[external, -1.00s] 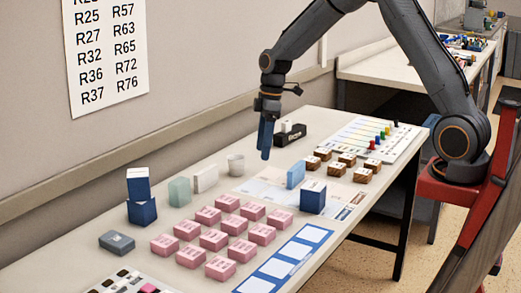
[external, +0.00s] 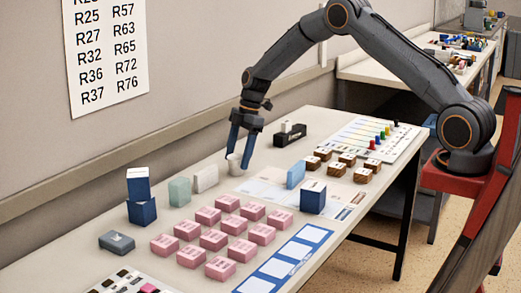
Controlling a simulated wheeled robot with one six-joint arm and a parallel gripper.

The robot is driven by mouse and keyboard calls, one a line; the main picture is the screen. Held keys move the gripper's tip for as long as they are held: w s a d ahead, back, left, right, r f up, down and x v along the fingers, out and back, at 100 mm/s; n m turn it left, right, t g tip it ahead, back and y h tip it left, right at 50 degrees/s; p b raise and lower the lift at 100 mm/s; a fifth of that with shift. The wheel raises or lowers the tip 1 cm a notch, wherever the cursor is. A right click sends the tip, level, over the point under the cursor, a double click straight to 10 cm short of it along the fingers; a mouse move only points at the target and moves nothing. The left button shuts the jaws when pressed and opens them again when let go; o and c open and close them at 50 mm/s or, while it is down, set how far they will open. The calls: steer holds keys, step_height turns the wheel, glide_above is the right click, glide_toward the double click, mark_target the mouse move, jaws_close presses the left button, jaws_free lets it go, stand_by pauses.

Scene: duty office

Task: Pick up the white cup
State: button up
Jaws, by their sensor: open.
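The white cup (external: 235,167) stands upright on the table near the wall, right of a white block. My gripper (external: 238,163) points down at the cup, with its two blue fingers spread apart. One finger is at the cup's left side and the other overlaps its right side in the picture. The fingers hide part of the cup. I cannot tell whether they touch it.
A white block (external: 205,178) and a pale green block (external: 179,192) stand close left of the cup. A black holder (external: 290,135) is to the right. Several pink blocks (external: 214,239) fill the front. A light blue block (external: 296,174) and dark blue cube (external: 313,197) stand nearer the table's right edge.

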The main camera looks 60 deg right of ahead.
steer(key=shift+x, duration=1.05)
steer(key=c, duration=1.1)
